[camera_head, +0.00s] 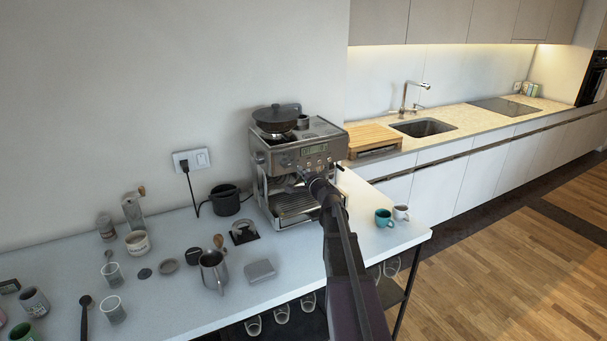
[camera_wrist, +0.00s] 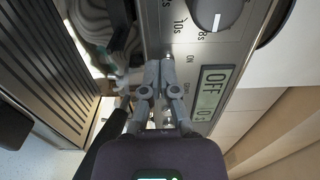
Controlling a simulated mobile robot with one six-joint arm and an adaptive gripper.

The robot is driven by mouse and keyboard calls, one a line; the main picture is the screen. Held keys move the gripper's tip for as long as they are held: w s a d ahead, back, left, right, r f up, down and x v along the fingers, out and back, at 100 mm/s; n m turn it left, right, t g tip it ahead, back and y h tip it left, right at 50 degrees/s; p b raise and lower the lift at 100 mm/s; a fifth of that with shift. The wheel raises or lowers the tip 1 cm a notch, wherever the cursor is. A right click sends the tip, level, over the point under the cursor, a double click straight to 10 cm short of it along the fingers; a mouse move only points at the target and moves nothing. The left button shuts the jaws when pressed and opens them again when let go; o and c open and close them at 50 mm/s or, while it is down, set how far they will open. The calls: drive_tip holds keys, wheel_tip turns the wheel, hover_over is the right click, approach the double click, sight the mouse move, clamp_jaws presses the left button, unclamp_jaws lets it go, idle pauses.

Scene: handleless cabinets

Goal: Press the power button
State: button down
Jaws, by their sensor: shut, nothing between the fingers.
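The coffee machine (camera_head: 300,160) stands on the white table, with its silver control panel facing the room. In the wrist view the panel (camera_wrist: 190,70) fills the upper middle, turned on its side. It has a dial (camera_wrist: 218,10), small printed labels and a display (camera_wrist: 211,92) reading "OFF". My gripper (camera_wrist: 160,66) is shut and empty, its fingertips at the panel between the display and the drip tray (camera_wrist: 50,60). I cannot tell whether they touch it. They hide part of the panel, and I cannot make out the power button. In the head view my gripper (camera_head: 304,176) is before the machine's front.
A metal pitcher (camera_head: 213,270), a grey block (camera_head: 260,270) and several cups and jars stand on the table's left part. A wooden board (camera_head: 371,139) lies on the counter behind.

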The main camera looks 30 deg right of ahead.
drive_tip(key=shift+w+r, duration=0.2)
drive_tip(key=shift+w, duration=0.65)
drive_tip(key=s, duration=1.4)
drive_tip(key=shift+s, duration=0.4)
